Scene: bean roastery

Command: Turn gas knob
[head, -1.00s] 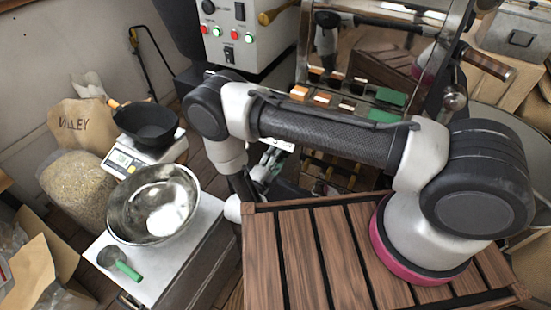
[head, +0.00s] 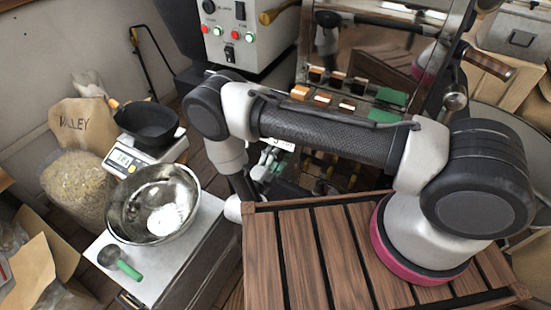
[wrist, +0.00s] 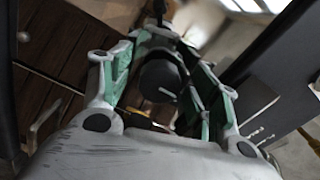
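A dark round knob (wrist: 160,80) with a short white mark shows in the middle of the wrist view; it looks like the gas knob. My gripper (wrist: 158,92) has its two green-padded fingers on either side of the knob. The fingers stand apart, with a gap showing beside the knob on the left. I cannot tell whether the right finger touches it. In the head view my gripper (head: 268,165) is mostly hidden behind my arm, low in front of the roaster, and the knob cannot be made out there.
A control panel (head: 232,32) with lit buttons stands at the back. To the left are a steel bowl (head: 118,212), a scale (head: 122,162) with a black pan (head: 148,124), and a sack of beans (head: 78,185). Dark panels flank the gripper in the wrist view.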

